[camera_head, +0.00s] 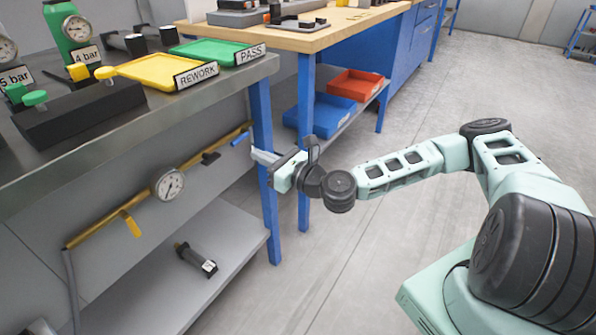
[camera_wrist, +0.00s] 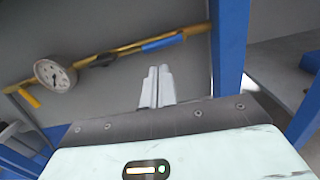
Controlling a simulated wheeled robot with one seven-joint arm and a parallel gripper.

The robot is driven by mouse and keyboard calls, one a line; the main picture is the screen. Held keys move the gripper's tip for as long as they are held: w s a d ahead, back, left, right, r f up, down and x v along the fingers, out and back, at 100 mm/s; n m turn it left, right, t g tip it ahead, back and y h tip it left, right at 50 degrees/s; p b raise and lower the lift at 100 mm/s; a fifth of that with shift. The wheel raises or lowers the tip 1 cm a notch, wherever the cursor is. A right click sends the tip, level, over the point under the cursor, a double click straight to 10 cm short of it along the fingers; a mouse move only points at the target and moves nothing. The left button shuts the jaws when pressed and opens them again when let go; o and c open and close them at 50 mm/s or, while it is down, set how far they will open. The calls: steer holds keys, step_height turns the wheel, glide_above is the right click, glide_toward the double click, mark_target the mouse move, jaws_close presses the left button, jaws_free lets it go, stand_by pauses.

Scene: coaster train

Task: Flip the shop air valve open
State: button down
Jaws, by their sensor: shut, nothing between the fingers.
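A brass air pipe (camera_head: 100,227) runs along the grey panel under the left bench; it also crosses the wrist view (camera_wrist: 128,51). On it are a yellow lever (camera_head: 132,224) hanging across the pipe, a black fitting (camera_head: 210,158) and a blue lever or sleeve (camera_head: 240,138) lying along the pipe near its right end. The wrist view shows the yellow lever (camera_wrist: 29,98) and the blue part (camera_wrist: 162,42). No label tells which is the shop air valve. My gripper (camera_head: 259,156) is shut and empty near the bench's blue leg, its fingers pointing toward the blue part, apparently apart from it.
A round gauge (camera_head: 167,184) sits on the pipe between the yellow lever and the black fitting. The blue bench leg (camera_head: 263,120) stands close to my gripper. A lower shelf (camera_head: 225,240) holds a dark cylinder (camera_head: 196,260). The floor to the right is open.

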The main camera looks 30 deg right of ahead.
steer(key=v, duration=1.3)
